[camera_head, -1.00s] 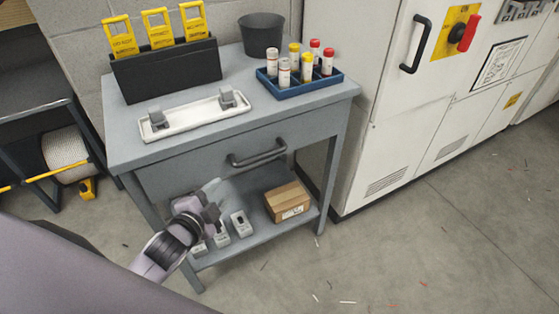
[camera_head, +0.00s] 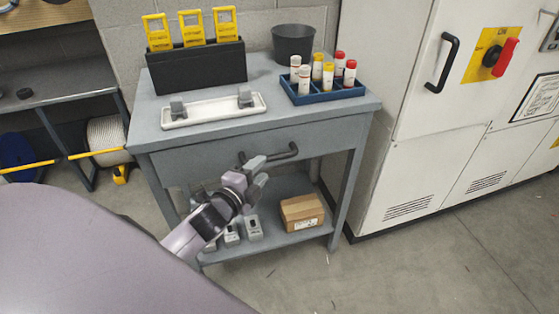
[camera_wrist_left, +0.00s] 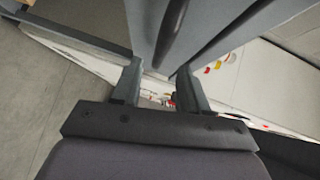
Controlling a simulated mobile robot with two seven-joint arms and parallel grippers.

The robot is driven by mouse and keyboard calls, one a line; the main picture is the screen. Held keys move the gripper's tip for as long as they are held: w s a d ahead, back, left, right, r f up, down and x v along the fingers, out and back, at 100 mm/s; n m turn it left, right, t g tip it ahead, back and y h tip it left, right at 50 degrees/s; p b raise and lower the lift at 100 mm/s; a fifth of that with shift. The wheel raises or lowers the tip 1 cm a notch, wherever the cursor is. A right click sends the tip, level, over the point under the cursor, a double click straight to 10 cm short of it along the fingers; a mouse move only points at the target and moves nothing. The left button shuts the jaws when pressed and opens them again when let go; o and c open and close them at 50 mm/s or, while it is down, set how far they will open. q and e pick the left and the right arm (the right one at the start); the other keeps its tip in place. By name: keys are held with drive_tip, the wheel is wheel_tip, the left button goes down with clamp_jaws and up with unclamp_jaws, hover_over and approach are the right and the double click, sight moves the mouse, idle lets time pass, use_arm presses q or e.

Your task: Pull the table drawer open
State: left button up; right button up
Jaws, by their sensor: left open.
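The grey table's drawer (camera_head: 215,158) is shut, its front flush under the tabletop. Its dark bar handle (camera_head: 286,152) runs across the front, and the left part of the handle is partly hidden behind my gripper. My left gripper (camera_head: 262,170) is at the handle's left half, just in front of and below it. In the left wrist view the gripper (camera_wrist_left: 158,75) has its fingers apart, with a dark bar, the handle (camera_wrist_left: 173,28), ahead between them. I cannot tell whether they touch. My right gripper is not in view.
On the tabletop stand a black holder (camera_head: 197,70) with yellow tags, a white tray (camera_head: 213,111), a dark bucket (camera_head: 293,42) and a blue rack (camera_head: 325,94) of tubes. A cardboard box (camera_head: 301,211) is on the lower shelf. A white cabinet (camera_head: 415,160) stands right.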

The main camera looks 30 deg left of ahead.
sight(270, 160)
use_arm(q)
drive_tip(key=shift+w+a+f+b, duration=0.1)
drive_tip(key=shift+w+f, duration=0.05)
drive_tip(key=shift+w, duration=1.05)
drive_tip(key=shift+w+a+f+b, duration=0.1)
drive_tip(key=shift+w+f+b, duration=0.1)
drive_tip(key=shift+w, duration=0.95)
drive_tip(key=shift+w+a+f+b, duration=0.1)
drive_tip(key=shift+w+f, duration=0.05)
drive_tip(key=shift+w, duration=1.05)
drive_tip(key=shift+c, duration=0.3)
clamp_jaws()
